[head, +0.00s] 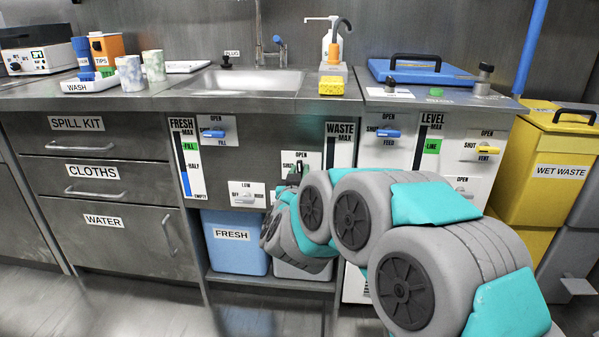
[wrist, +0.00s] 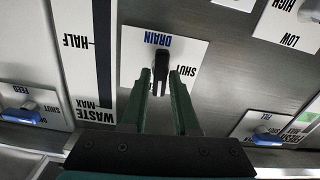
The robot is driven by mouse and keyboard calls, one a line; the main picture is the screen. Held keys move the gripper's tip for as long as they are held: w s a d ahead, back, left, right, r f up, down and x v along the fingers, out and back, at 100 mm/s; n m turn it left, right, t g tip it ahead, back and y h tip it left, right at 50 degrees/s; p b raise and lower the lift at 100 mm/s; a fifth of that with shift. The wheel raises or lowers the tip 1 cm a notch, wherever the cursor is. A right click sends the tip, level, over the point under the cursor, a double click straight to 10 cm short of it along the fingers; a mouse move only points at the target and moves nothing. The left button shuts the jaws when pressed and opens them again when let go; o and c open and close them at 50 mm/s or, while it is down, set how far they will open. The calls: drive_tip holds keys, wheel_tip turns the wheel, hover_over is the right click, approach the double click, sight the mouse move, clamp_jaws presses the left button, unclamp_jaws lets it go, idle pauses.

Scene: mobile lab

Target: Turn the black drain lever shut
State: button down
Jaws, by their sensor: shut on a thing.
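The black drain lever (wrist: 161,66) shows in the wrist view on a white plate (wrist: 135,62) marked DRAIN and SHUT. The lever points toward the bottom of the picture, away from the word DRAIN, with SHUT to its right. My gripper (wrist: 163,76) has its green fingers on both sides of the lever and is shut on it. In the head view the plate (head: 289,158) shows OPEN at its top and SHUT at its left. There my arm and gripper hide much of the plate and the lever.
The WASTE gauge (head: 339,146) is just right of the drain plate. A HIGH/LOW switch plate (head: 247,195) and the FRESH container (head: 236,241) are left and below. The counter with the sink (head: 248,82) is above. Yellow WET WASTE bins (head: 552,150) stand at the right.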

drive_tip(key=shift+r+n+p, duration=0.1)
drive_tip(key=shift+n+p, duration=0.2)
drive_tip(key=shift+p, duration=0.3)
drive_tip(key=n+p, duration=0.2)
drive_tip(key=p, duration=0.1)
drive_tip(key=shift+r+p, duration=0.15)
drive_tip(key=shift+p, duration=0.2)
drive_tip(key=n+p, duration=0.2)
drive_tip(key=p, duration=0.1)
drive_tip(key=shift+a+n+p, duration=0.1)
drive_tip(key=shift+n+p, duration=0.2)
drive_tip(key=shift+p, duration=0.1)
drive_tip(key=n+p, duration=0.2)
drive_tip(key=shift+a+n+p, duration=0.1)
drive_tip(key=shift+n+p, duration=0.3)
drive_tip(key=n+p, duration=0.1)
drive_tip(key=n, duration=0.3)
drive_tip(key=f+n+p, duration=0.1)
drive_tip(key=n, duration=0.3)
drive_tip(key=shift+a+f+n, duration=0.1)
drive_tip(key=shift+n, duration=0.5)
drive_tip(key=c, duration=0.8)
unclamp_jaws()
